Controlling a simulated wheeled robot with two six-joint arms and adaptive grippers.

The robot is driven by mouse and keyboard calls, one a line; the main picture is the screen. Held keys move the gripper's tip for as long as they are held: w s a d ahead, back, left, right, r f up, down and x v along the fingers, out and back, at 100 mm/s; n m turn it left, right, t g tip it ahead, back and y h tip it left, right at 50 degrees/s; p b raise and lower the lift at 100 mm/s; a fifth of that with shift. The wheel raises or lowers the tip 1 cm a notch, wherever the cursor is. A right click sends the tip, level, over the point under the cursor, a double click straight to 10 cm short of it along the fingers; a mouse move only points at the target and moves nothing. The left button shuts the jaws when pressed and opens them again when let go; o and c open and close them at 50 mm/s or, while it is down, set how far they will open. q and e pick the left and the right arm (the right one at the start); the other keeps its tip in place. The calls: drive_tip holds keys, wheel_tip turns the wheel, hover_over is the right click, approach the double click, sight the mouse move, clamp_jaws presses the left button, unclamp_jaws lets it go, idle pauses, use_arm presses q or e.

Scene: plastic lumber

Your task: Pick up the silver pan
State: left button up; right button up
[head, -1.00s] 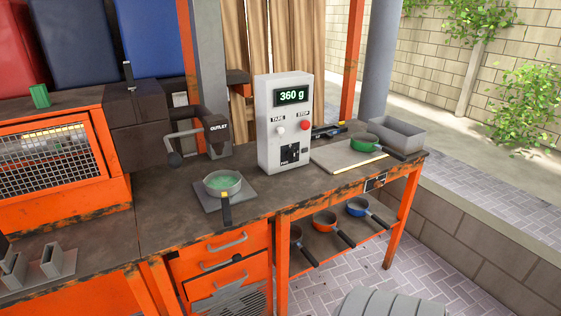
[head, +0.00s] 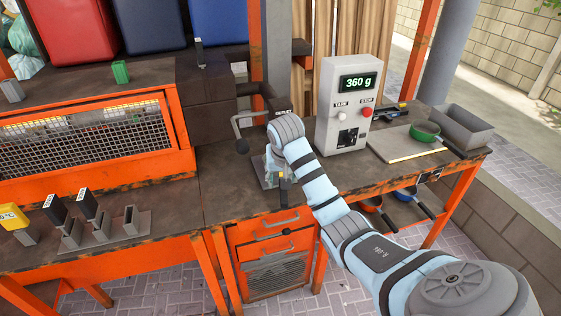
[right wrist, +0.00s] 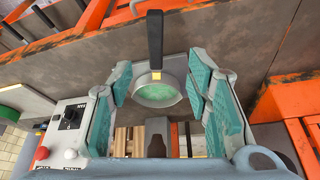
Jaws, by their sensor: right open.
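Whether the fingers touch the pan I cannot tell. My left gripper is out of view.
A white display box (head: 345,105) reading 360 g stands right of my arm. Farther right are a green pan (head: 426,132) on a board and a grey tray (head: 463,128). A grey lever (head: 240,130) juts out on the left. Blue and orange pans hang below the bench.

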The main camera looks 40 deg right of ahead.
sight(284, 194)
drive_tip(key=b+x, duration=0.1)
drive_tip(key=x, duration=0.3)
drive_tip(key=b+x, duration=0.1)
drive_tip(key=x, duration=0.4)
drive_tip(key=b+x, duration=0.1)
drive_tip(key=x, duration=0.4)
drive_tip(key=shift+s+d+f, duration=0.2)
drive_tip(key=shift+s+d, duration=0.05)
drive_tip(key=shift+d, duration=0.05)
drive_tip(key=shift+w, duration=0.1)
drive_tip(key=shift+r, duration=0.1)
clamp_jaws()
